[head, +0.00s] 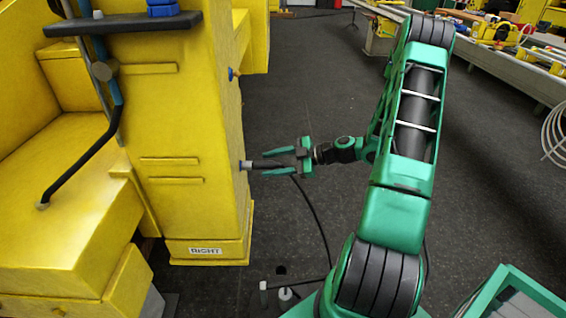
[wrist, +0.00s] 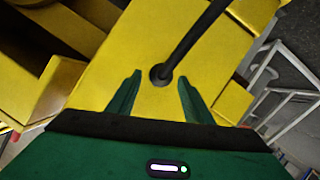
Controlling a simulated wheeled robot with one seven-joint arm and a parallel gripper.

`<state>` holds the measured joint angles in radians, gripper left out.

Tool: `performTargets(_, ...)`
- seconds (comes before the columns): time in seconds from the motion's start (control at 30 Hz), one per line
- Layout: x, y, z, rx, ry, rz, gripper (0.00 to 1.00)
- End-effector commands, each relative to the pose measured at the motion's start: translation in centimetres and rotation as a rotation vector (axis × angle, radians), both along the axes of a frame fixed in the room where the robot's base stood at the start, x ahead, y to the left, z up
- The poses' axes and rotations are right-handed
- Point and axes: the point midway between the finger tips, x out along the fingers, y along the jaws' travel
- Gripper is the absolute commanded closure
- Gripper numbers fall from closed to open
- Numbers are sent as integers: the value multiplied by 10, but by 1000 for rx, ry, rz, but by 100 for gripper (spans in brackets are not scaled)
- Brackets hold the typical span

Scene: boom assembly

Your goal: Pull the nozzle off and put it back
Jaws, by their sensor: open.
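The nozzle (head: 264,164) sticks out of the side of the yellow machine (head: 190,120), with a grey and blue fitting at its base. In the wrist view the nozzle (wrist: 160,74) shows as a dark round end with a black hose (wrist: 195,35) leading off up and right. My gripper (head: 268,163) is open, with one green finger on each side of the nozzle. In the wrist view the nozzle lies between the fingertips (wrist: 159,80), with a visible gap on both sides. I cannot tell how deep it sits between the fingers.
A black hose (head: 318,225) hangs from near my gripper to the floor. A blue knob (head: 233,73) juts from the machine above the nozzle. A green crate (head: 515,290) stands at lower right. The dark floor (head: 310,80) behind my gripper is clear.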

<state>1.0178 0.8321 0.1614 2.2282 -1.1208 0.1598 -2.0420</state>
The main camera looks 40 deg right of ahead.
Motion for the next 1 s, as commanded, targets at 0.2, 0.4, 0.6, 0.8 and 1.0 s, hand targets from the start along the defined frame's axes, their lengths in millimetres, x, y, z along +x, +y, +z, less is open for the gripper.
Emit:
performTargets(0.2, 13, 13, -7, 1, 0, 0, 54)
performTargets(0.4, 15, 15, -8, 1, 0, -1, 54)
performTargets(0.6, 15, 15, -8, 0, 1, -2, 61)
performTargets(0.8, 15, 15, -8, 0, 1, -1, 100)
performTargets(1.0, 15, 15, -8, 0, 2, 0, 100)
